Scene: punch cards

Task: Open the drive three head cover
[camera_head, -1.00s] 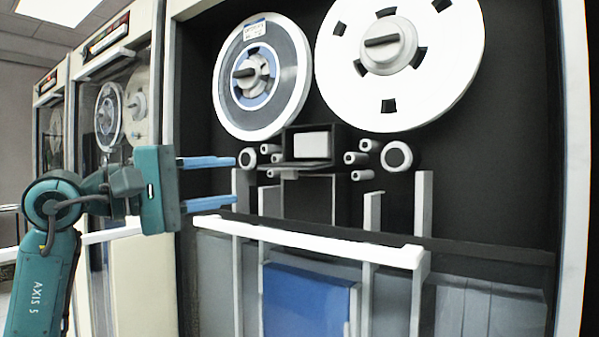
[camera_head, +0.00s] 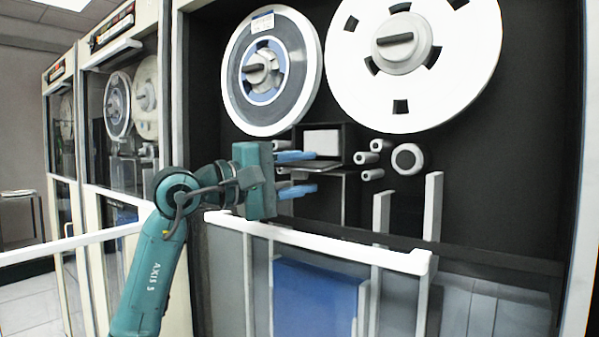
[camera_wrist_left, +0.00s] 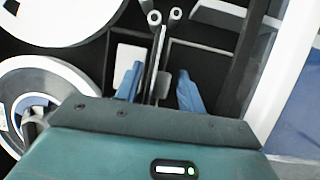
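The head cover (camera_head: 318,165) is a thin grey plate that sticks out flat below the dark head box (camera_head: 347,142) with a white block inside, under the two reels. My left gripper (camera_head: 302,173) is open at the left end of the cover, one blue finger above its level and one below. In the left wrist view, the open fingers (camera_wrist_left: 157,90) stand on either side of the thin plate (camera_wrist_left: 157,62), with gaps visible. I cannot tell whether either finger touches it. My right gripper is not in view.
Two large reels (camera_head: 238,82) (camera_head: 475,58) hang above the head. Small rollers (camera_head: 373,174) stick out to its right. A white rail (camera_head: 370,257) crosses below the gripper over the glass panel. More tape drives (camera_head: 121,160) stand at the left.

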